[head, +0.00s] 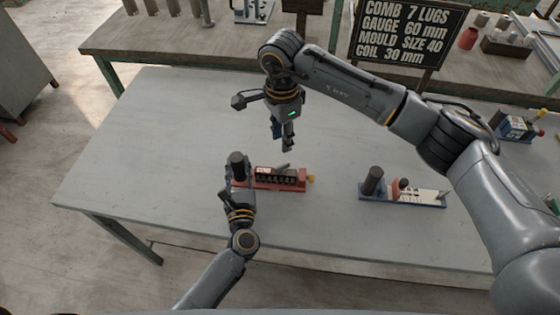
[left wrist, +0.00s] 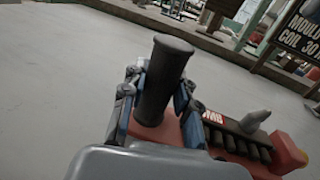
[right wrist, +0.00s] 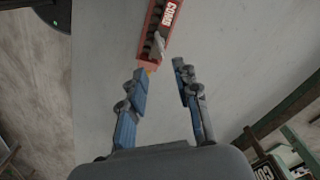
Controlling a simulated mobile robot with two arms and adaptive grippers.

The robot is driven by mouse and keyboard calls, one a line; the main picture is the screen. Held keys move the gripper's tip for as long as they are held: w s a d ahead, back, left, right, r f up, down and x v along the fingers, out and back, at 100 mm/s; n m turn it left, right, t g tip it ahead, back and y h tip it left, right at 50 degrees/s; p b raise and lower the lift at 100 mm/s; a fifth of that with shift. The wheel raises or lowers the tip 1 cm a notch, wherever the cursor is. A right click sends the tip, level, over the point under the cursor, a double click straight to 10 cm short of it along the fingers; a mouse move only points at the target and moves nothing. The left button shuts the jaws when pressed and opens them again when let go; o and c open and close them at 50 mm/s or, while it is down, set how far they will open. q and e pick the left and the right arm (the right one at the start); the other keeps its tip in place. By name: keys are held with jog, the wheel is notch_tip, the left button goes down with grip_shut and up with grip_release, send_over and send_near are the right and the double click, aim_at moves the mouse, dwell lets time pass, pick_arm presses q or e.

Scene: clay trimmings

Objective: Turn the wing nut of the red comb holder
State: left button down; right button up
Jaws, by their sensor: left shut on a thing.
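The red comb holder (head: 303,187) lies on the grey table, with a black comb block and a dark upright handle (head: 236,158) at its left end. A grey lobed piece (left wrist: 255,121), seemingly the wing nut, stands up from the comb block; it also shows in the right wrist view (right wrist: 159,45). A yellow-orange knob (head: 311,178) is at the holder's right end. My left gripper (left wrist: 155,108) is shut on the handle. My right gripper (head: 284,146) is open and empty above the table, behind the holder, fingers pointing down; its fingertips (right wrist: 160,72) show apart.
A blue holder (head: 438,205) with a dark handle lies to the right on the same table. Another device (head: 517,128) stands at the far right. A sign (head: 408,32) reads "COMB 7 LUGS". The table's left part is clear.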

aim_at(282, 166)
notch_tip(282, 166, down, 11)
jog(key=shift+r, duration=0.1)
dwell(0.3)
jog(key=shift+d, duration=0.1)
grip_shut()
